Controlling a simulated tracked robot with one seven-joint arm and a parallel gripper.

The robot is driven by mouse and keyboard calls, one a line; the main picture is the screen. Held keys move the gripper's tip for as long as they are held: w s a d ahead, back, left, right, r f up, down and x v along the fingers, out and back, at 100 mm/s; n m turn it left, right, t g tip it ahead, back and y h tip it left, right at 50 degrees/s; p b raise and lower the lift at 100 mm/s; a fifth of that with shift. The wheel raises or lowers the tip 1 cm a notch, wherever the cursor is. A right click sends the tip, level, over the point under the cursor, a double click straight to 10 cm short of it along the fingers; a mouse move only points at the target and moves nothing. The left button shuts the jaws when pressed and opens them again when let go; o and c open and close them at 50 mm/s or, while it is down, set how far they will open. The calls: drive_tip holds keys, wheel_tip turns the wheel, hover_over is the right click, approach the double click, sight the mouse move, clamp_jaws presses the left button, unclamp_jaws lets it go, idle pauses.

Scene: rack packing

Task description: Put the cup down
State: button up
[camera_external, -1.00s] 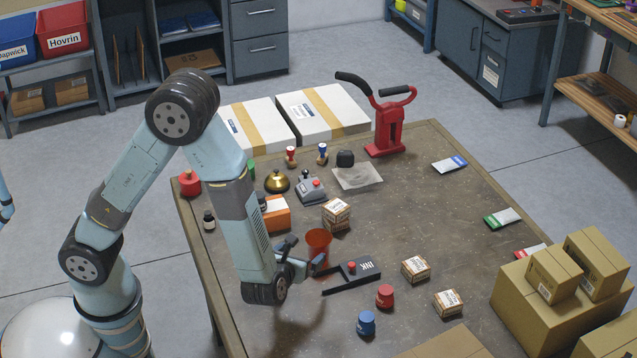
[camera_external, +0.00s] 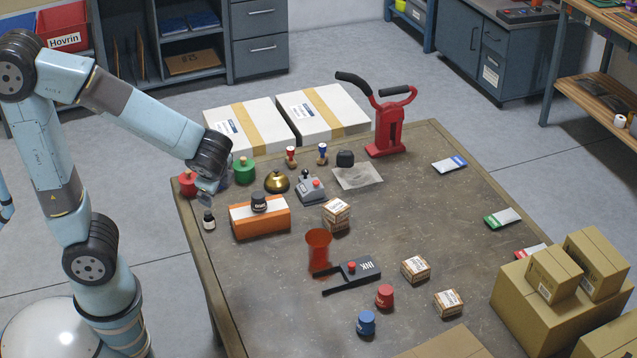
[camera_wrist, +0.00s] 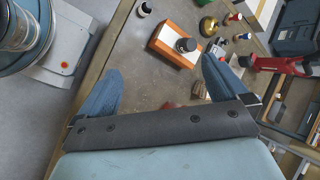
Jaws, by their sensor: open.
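The red translucent cup (camera_external: 318,250) stands upright on the table, close to the black scanner-like tool with a red button (camera_external: 360,268). My gripper (camera_external: 207,190) is well away from the cup, above the table's left edge near the red stamp-like pot. In the wrist view my gripper (camera_wrist: 160,84) has its two blue fingers spread wide with nothing held between them. A small reddish patch shows behind the gripper bar there, and I cannot tell what it is.
The orange box (camera_external: 262,218) carries a dark round item, with a small dark bottle (camera_external: 209,220) to its left.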

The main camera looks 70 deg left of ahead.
drive_tip(key=s+d+r+n+t+h, duration=0.3)
drive_tip(key=s+r+n+h, duration=0.3)
drive_tip(key=s+r+n, duration=0.3)
drive_tip(key=shift+s+r+t+h, duration=0.25)
drive_tip(key=shift+s+t+h, duration=0.2)
drive_tip(key=shift+s, duration=0.25)
